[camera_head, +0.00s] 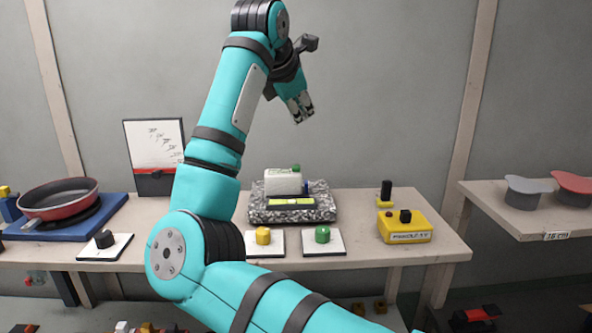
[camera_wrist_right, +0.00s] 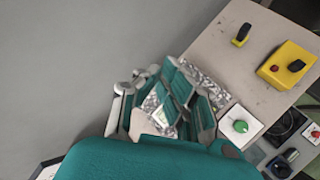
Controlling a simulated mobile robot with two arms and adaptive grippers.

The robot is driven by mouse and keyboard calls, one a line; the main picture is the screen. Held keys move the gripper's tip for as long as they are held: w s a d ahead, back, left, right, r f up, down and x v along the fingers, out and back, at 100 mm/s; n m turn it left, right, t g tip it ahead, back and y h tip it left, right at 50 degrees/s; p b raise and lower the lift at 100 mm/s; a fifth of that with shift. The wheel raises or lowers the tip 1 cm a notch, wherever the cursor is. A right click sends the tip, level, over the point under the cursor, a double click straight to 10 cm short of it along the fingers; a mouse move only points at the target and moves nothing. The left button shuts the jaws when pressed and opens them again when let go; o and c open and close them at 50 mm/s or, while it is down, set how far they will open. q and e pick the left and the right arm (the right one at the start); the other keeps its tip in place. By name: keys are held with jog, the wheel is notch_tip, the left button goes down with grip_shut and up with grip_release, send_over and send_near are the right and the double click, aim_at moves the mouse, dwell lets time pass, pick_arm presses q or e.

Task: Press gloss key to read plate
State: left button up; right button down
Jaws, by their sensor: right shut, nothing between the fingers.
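A white gloss meter (camera_head: 283,182) with a green key (camera_head: 296,168) on top sits on a speckled granite slab (camera_head: 320,210) near the table's middle. A dark plate with a yellow-green face (camera_head: 291,202) lies in front of it on the slab. My right gripper (camera_head: 302,112) is shut and empty, well above the slab and apart from the meter, fingers pointing down. In the right wrist view the gripper (camera_wrist_right: 168,105) covers much of the granite slab (camera_wrist_right: 208,88), and the key cannot be made out. My left gripper is not in view.
Yellow (camera_head: 263,236) and green (camera_head: 322,234) knobs stand on white pads in front of the slab. A yellow control box (camera_head: 404,230) is at right. A red pan (camera_head: 62,198) sits at left, near a black knob (camera_head: 104,239). My right arm hides the table's middle left.

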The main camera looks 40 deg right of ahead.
aim_at(299, 167)
notch_tip(299, 167, down, 7)
jog(key=b, duration=0.5)
jog(key=shift+f+b, duration=0.3)
jog(key=shift+b, duration=0.05)
dwell(0.7)
jog(key=shift+f, duration=0.1)
jog(key=shift+f, duration=0.25)
jog(key=shift+f+b, duration=0.6)
jog(key=shift+b, duration=0.1)
dwell(0.7)
jog(key=shift+r+p, duration=0.85)
jog(key=shift+r, duration=0.15)
